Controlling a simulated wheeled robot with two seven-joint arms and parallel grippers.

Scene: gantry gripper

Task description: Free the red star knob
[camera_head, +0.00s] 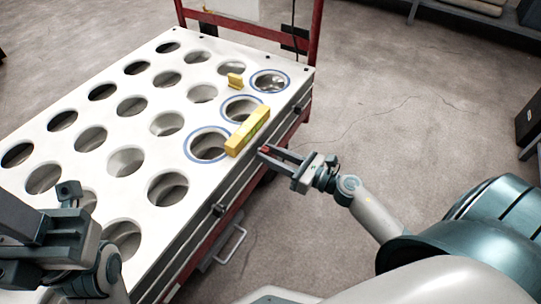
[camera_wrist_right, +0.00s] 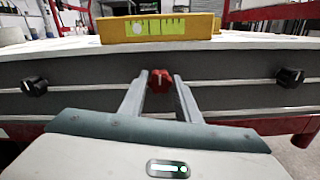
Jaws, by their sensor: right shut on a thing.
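The red star knob (camera_head: 264,149) sits on the front side of the white table with holes. In the right wrist view the knob (camera_wrist_right: 161,80) shows between my fingertips. My right gripper (camera_head: 270,155) is shut on the knob, its fingers reaching in from the right; it also shows in the wrist view (camera_wrist_right: 160,84). Part of the knob is hidden by the fingers. My left gripper (camera_head: 69,192) is at the lower left over the table, away from the knob; its jaw opening is not clear.
Black knobs (camera_head: 218,209) (camera_wrist_right: 290,77) sit on the same side, left and right of the red one. A yellow bar (camera_head: 248,130) (camera_wrist_right: 155,28) lies on the white table top (camera_head: 222,112) just above. A smaller yellow block (camera_head: 235,80) lies farther back.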

